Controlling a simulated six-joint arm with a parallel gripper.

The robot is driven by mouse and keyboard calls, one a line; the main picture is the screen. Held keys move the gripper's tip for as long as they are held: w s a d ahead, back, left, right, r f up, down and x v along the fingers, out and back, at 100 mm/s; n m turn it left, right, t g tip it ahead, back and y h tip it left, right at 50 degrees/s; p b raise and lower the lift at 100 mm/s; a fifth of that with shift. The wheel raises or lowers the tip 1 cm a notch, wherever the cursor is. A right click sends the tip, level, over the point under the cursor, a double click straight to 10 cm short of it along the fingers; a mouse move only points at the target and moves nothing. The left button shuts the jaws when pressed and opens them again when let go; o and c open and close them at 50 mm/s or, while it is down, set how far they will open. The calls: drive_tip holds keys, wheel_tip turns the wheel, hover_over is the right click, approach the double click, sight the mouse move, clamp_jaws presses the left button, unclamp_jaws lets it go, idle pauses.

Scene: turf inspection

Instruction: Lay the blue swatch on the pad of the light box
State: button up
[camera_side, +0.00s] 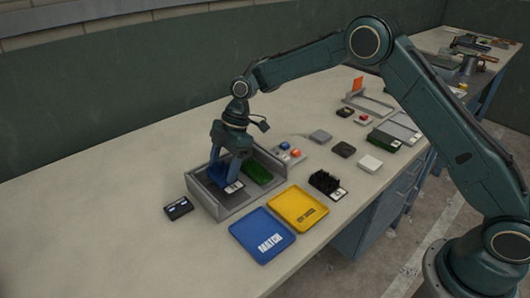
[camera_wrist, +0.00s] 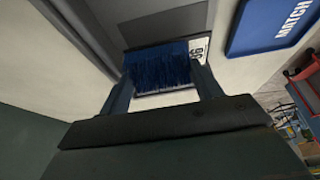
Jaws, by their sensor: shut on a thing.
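My gripper (camera_side: 229,178) points down inside the grey light box (camera_side: 254,199). It is shut on the blue swatch (camera_wrist: 160,66), a tufted blue piece with a white printed label at one end. In the side view the fingers hide most of the swatch, and its white label (camera_side: 235,187) shows beside them. In the wrist view the swatch sits between both fingers, with a grey panel (camera_wrist: 170,27) of the box beyond it. I cannot tell whether the swatch touches the pad.
A blue tray marked MATCH (camera_side: 262,235) and a yellow tray (camera_side: 298,208) lie in front of the box. A small black device (camera_side: 178,208) is at its left, a button panel (camera_side: 289,151) behind right. A black tufted swatch (camera_side: 326,183) lies farther right. The left bench is clear.

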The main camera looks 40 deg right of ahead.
sight(227, 166)
drive_tip(key=shift+f, duration=1.8)
drive_tip(key=shift+f, duration=0.15)
drive_tip(key=o, duration=0.7)
drive_tip(key=shift+c, duration=0.2)
drive_tip(key=v, duration=1.2)
drive_tip(key=shift+r, duration=0.25)
